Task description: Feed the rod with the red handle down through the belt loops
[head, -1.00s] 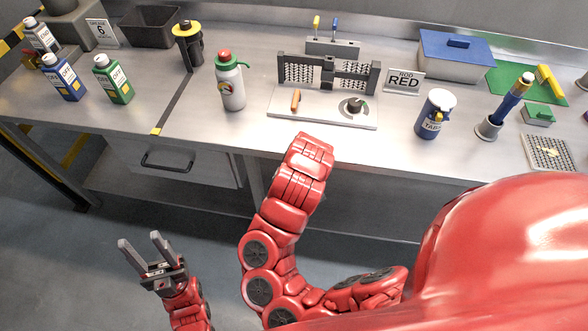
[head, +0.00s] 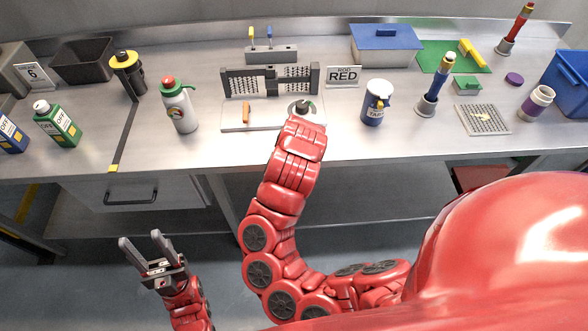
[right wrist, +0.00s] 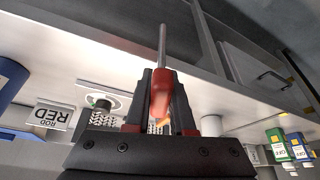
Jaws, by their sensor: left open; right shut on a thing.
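The rod with the red handle shows in the right wrist view, with its red handle (right wrist: 160,96) between my right gripper's fingers (right wrist: 163,82) and its bare metal shaft sticking out past them. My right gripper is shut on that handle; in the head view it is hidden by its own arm. The belt fixture (head: 228,84) stands on a light base plate on the bench, with two mesh belt pieces meeting at dark loops (head: 270,78) in the middle. The rod appears outside the loops. My left gripper (head: 139,237) is open and empty, low in front of the bench.
A rack (head: 271,55) holding yellow and blue rods stands behind the fixture. The base plate carries an orange lever (head: 246,112) and a knob (head: 302,107). A ROD RED sign (head: 343,76) and a blue tub (head: 376,102) stand right, a white bottle (head: 180,108) left.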

